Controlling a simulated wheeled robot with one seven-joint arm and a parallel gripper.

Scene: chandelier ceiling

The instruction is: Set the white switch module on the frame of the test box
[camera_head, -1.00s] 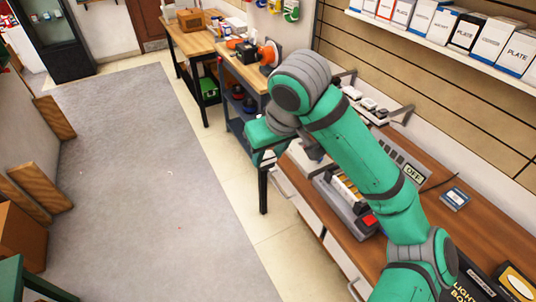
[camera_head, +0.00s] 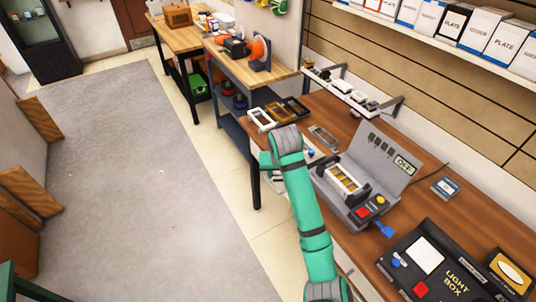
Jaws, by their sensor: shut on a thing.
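The test box (camera_head: 396,171) is a grey case on the wooden bench, right of my arm. Its raised back panel carries an "OFF" display. A white frame (camera_head: 334,184) with yellowish openings sits on its base, beside red and yellow buttons. My wrist and forearm stand left of the box, over the bench's front edge. My gripper's fingers are hidden behind my arm, so what they hold does not show. Several small white and dark modules (camera_head: 343,88) sit on a narrow wall rail behind the bench. I cannot tell which is the white switch module.
White, yellowish and dark frames (camera_head: 262,118) lie at the bench's far end, with a grey frame (camera_head: 323,138) nearer. A light box (camera_head: 441,271) stands at the near right. A small blue-grey card (camera_head: 446,188) lies right of the test box. The floor at left is clear.

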